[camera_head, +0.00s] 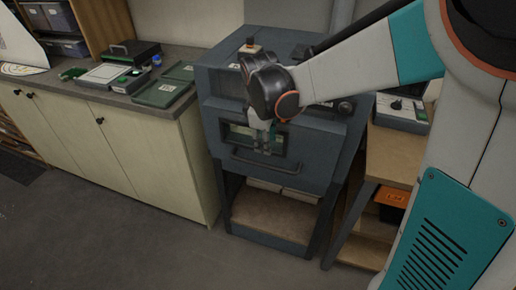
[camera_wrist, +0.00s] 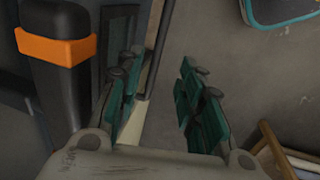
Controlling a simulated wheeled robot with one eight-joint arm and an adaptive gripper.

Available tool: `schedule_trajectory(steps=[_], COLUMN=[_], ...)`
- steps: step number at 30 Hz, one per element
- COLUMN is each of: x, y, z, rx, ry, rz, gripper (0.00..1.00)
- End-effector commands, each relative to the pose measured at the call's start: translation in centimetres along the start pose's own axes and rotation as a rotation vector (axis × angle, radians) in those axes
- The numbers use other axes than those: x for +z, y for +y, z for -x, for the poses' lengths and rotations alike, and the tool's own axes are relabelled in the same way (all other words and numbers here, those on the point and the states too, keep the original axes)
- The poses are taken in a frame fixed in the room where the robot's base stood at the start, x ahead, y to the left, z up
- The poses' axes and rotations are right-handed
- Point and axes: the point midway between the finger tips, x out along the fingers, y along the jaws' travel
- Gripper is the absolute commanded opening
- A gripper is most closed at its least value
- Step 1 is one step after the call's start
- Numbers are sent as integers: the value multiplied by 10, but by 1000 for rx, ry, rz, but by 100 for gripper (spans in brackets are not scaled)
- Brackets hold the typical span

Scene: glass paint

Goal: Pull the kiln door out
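The kiln (camera_head: 325,140) is a blue-grey cabinet on an open stand, in the middle of the head view. Its front door (camera_head: 295,178) looks shut and has a small framed window (camera_head: 239,130). A dark bar handle (camera_head: 295,171) runs across the door below the window. My gripper (camera_head: 263,151) points down in front of the window, with its fingertips just above or at the handle. In the wrist view my gripper (camera_wrist: 160,90) has its teal fingers apart. A dark bar, apparently the handle (camera_wrist: 156,50), shows in the gap; I cannot tell whether it touches a finger.
A cabinet with a grey countertop (camera_head: 120,97) holding trays and boxes stands left of the kiln. A wooden table (camera_head: 393,157) with a device on it stands close on the right. The floor (camera_head: 130,235) in front is clear.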

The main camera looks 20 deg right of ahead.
Motion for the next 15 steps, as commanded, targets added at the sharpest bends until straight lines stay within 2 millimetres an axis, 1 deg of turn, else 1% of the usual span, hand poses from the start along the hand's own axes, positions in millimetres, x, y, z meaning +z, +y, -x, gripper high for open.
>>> schedule_trajectory(steps=[1,9,15], x=[0,0,0], y=[0,0,0], z=[-10,-64,-99], rx=[0,1,1], ry=[0,1,1], rz=[-1,-2,-2], gripper=[35,35,35])
